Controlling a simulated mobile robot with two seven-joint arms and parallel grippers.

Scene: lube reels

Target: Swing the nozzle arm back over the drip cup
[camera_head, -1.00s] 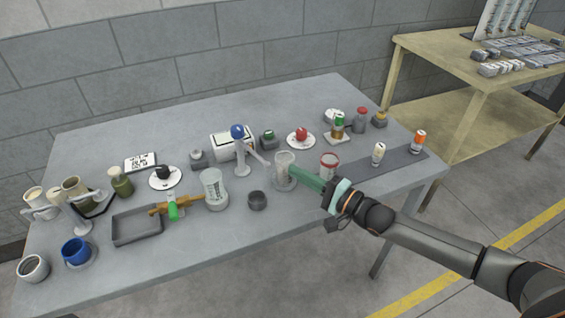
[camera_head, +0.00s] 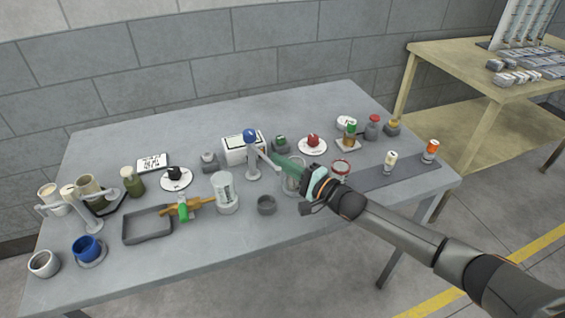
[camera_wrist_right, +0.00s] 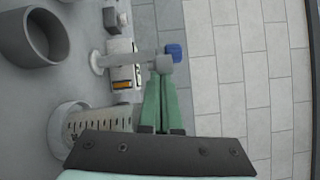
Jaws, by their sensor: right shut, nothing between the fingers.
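The nozzle stand is a pale post with a blue knob (camera_head: 250,135). Its nozzle arm (camera_head: 268,160) reaches out to the right from near the top. A small dark grey cup (camera_head: 267,205), apparently the drip cup, stands in front of the post; it also shows at the upper left of the right wrist view (camera_wrist_right: 30,38). My right gripper (camera_head: 278,161) has its green fingers shut and empty, close by the nozzle arm. In the right wrist view the fingertips (camera_wrist_right: 161,75) are at the arm's grey end (camera_wrist_right: 164,64); whether they touch is unclear. My left gripper is out of view.
A clear beaker (camera_head: 290,186) stands below my right fingers, partly hidden. A graduated jug (camera_head: 225,194) is left of the cup. A red-rimmed jar (camera_head: 341,168) stands just beyond my wrist. A grey tray (camera_head: 148,237) lies left; the front right tabletop is mostly clear.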

